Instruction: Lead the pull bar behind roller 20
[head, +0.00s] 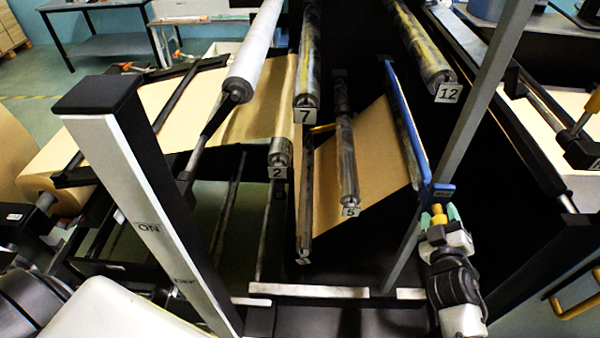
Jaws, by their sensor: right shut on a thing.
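The blue pull bar (406,120) runs lengthwise into the machine, with the leading edge of the brown kraft web (375,160) along it. My right gripper (440,213) is shut on the yellow grip at the bar's near end. The web comes from the left, past rollers 2 (279,153), 7 (306,70) and 5 (347,160), and rises to the bar. The bar is right of roller 5, below and left of roller 12 (425,50). I cannot read a number 20 on any roller. My left gripper is not in view.
A grey upright post (470,110) stands close beside the bar's near end, on its right. A low roller (305,215) has an unreadable tag. The kraft roll (45,165) is at left, behind a black-and-silver post (140,200). Dark space lies right of the bar.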

